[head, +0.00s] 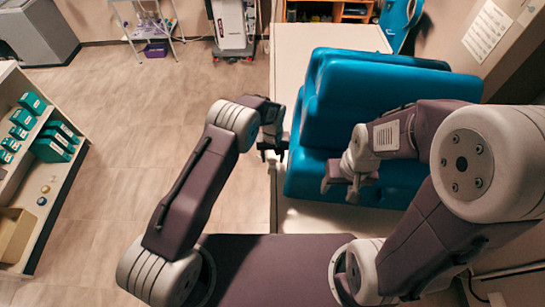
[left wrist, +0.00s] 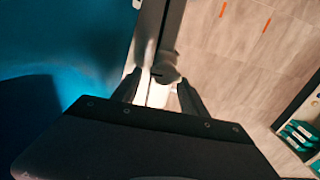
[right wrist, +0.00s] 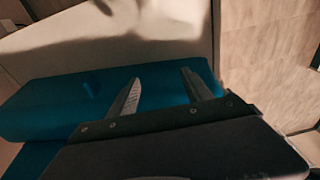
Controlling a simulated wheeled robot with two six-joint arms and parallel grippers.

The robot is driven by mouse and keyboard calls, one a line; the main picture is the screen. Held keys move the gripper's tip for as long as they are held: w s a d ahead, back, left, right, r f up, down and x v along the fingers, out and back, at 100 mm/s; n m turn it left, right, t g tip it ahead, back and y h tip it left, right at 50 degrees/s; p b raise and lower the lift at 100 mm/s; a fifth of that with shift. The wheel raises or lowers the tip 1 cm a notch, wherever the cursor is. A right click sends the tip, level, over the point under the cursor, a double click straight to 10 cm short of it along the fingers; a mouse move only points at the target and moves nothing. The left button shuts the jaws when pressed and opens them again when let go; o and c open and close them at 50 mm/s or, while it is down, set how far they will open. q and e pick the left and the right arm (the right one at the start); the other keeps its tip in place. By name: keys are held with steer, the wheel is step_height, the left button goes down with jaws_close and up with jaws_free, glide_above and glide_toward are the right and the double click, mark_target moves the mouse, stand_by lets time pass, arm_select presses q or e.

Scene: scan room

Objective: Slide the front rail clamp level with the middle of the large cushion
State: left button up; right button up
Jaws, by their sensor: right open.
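The large blue cushion (head: 345,95) lies on the pale table, with lower blue padding beside and below it. In the left wrist view, a dark rail (left wrist: 172,30) runs along the table's side and a grey clamp (left wrist: 165,72) sits on it. My left gripper (head: 272,152) is at the table's left edge, beside the blue padding. Its fingers (left wrist: 160,78) are apart, with the clamp showing between or just beyond the tips; contact is unclear. In the head view my gripper hides the clamp. My right gripper (head: 346,188) is open and empty above the blue padding.
The bare table top (head: 300,50) extends behind the cushions. A shelf (head: 60,190) with teal boxes stands at the far left. A white wheeled machine (head: 234,25) and a trolley (head: 150,25) stand at the back. The floor left of the table is clear.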

arm_select(q)
steer(key=shift+w+r, duration=0.1)
steer(key=shift+r, duration=0.05)
step_height(320, 180, up, 9)
steer(key=b, duration=0.2)
stand_by(0.4)
